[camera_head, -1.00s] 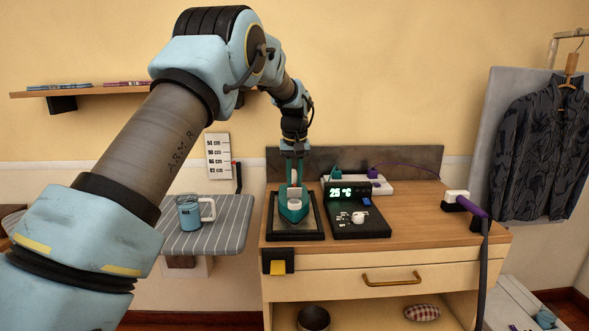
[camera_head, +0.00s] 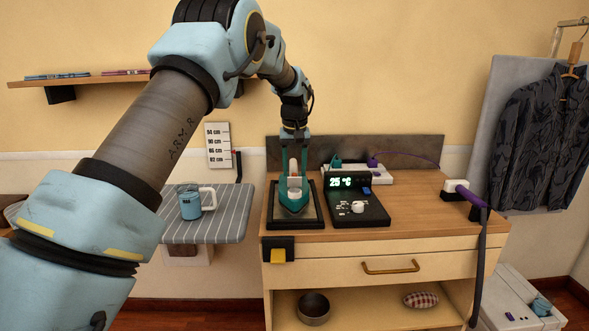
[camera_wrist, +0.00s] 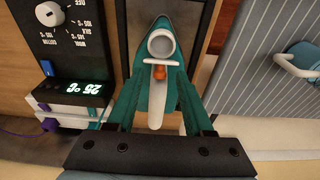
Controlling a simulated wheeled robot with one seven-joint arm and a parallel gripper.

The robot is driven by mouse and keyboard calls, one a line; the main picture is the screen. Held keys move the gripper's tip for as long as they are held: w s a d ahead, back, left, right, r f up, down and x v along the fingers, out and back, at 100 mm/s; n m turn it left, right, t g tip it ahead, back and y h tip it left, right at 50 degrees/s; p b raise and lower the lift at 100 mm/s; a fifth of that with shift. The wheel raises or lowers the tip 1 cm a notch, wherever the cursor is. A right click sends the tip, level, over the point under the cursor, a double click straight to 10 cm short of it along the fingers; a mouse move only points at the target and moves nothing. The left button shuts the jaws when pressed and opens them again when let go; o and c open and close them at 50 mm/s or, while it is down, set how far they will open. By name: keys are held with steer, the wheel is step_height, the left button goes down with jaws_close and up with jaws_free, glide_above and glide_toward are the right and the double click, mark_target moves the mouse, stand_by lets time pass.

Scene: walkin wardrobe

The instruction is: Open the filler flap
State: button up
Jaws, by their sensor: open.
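The teal iron (camera_head: 293,206) rests in a dark-framed tray (camera_head: 314,219) on the wooden cabinet top. The wrist view shows its pointed teal body (camera_wrist: 160,24), a pale round cap or ring (camera_wrist: 160,43) near the tip, a small orange part (camera_wrist: 160,72) and a pale handle (camera_wrist: 156,112). I cannot tell for sure whether the round part is the filler flap, or whether it is open. My gripper (camera_head: 295,168) is above the iron, pointing down. Its teal fingers are open, one on each side of the handle in the wrist view (camera_wrist: 158,88); contact is unclear.
A black control unit (camera_head: 357,207) reading 25 °C stands right of the tray, with a white power strip (camera_head: 372,176) behind. A striped ironing board (camera_head: 226,222) with a blue mug (camera_head: 189,205) is at left.

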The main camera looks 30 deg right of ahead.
mark_target(295, 178)
step_height(295, 178, up, 11)
steer(key=s+b, duration=0.1)
steer(key=b, duration=0.1)
steer(key=shift+s+a+f, duration=0.2)
steer(key=shift+a, duration=0.15)
